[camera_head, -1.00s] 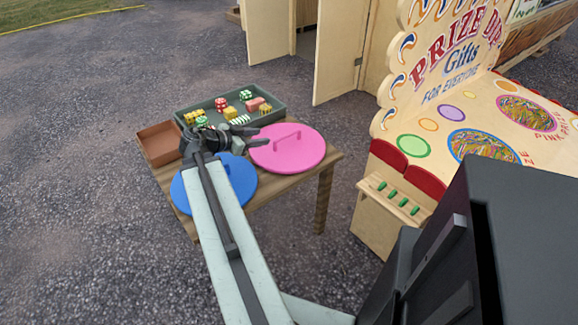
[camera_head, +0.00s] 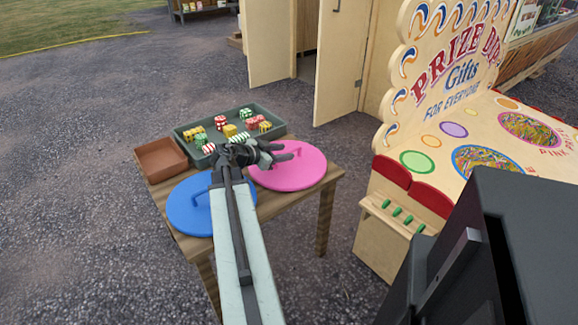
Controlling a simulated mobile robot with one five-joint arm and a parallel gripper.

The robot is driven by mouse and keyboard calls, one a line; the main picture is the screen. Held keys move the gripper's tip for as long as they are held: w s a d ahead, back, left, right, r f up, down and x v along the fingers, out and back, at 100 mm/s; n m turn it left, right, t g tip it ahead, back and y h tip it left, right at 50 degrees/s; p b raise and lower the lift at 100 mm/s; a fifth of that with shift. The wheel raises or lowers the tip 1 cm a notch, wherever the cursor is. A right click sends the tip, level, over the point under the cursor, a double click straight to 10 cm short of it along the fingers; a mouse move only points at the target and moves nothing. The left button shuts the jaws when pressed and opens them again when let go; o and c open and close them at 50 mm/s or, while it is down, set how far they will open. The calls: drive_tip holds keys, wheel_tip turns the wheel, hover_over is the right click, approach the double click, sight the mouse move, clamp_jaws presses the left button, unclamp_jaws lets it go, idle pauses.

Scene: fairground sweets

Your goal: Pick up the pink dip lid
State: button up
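The pink dip lid (camera_head: 298,174) is a flat round disc lying on the right part of the small wooden table. A raised pink handle on it is mostly covered by my gripper. My gripper (camera_head: 287,151) is dark and reaches in from the left over the lid's far left part. Its fingers look spread and point right near the handle. I see nothing between them, and I cannot tell how high they are above the lid.
A blue lid (camera_head: 188,208) lies to the left, partly behind my arm. The prize stall (camera_head: 380,238) stands to the right, with a gap between.

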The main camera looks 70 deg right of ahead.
sight(289, 151)
drive_tip(key=x, duration=0.3)
drive_tip(key=shift+s+f, duration=0.1)
drive_tip(key=shift+f, duration=0.05)
drive_tip(key=shift+a, duration=0.1)
clamp_jaws()
idle(1.0)
